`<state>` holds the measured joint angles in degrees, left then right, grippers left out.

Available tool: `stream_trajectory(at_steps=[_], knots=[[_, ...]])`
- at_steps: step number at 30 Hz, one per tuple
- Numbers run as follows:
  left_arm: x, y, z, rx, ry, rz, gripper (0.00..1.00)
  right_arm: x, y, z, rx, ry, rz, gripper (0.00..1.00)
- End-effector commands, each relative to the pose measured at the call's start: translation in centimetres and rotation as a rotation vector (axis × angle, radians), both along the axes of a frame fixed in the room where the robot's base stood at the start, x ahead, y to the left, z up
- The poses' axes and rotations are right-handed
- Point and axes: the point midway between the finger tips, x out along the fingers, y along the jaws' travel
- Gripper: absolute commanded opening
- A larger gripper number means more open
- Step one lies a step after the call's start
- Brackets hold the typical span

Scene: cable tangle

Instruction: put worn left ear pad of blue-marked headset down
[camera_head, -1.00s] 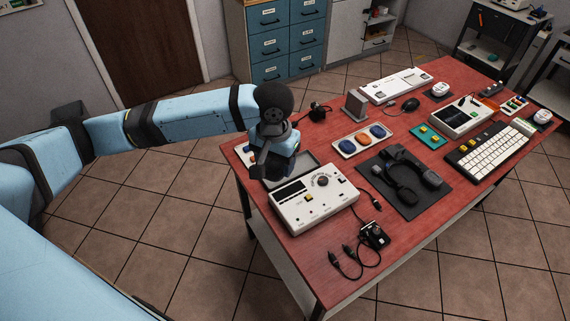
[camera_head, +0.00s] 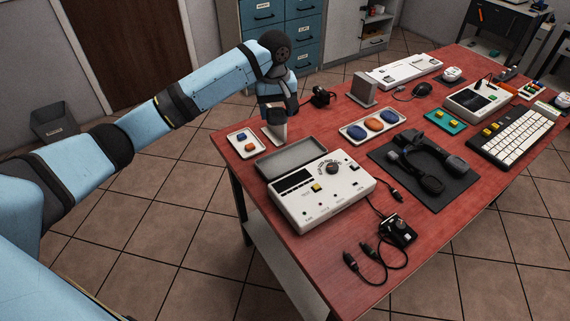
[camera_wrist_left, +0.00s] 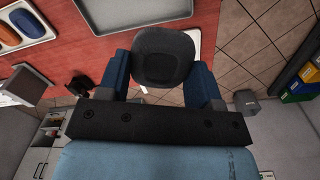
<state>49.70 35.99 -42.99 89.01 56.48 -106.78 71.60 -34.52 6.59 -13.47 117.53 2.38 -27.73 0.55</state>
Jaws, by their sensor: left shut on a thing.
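My left gripper (camera_head: 275,134) is over the back left part of the red table, between the small white tray and the grey tray. In the left wrist view it (camera_wrist_left: 161,78) is shut on a dark, rounded ear pad (camera_wrist_left: 163,55), with one blue finger on each side. I cannot make out the pad clearly in the head view. The headset (camera_head: 428,165) lies on a dark mat (camera_head: 462,186) at the middle right of the table. My right gripper is not in view.
An empty grey tray (camera_head: 265,166) stands behind the white control box (camera_head: 325,212). A larger white tray (camera_head: 348,142) holds blue and orange pads. Loose cables (camera_head: 365,262) lie at the front.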

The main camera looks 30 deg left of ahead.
Motion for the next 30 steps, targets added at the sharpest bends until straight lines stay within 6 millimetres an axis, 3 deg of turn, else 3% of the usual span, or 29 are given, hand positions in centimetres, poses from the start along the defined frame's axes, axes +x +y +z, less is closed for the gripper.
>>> stream_trajectory(at_steps=[12,30], knots=[[-0.1,0.0,-11.1,0.002,0.003,-0.001,0.37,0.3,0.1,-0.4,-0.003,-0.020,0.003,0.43],[-0.1,0.0,-18.1,0.002,0.003,-0.002,0.37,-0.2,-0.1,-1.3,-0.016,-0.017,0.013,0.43]])
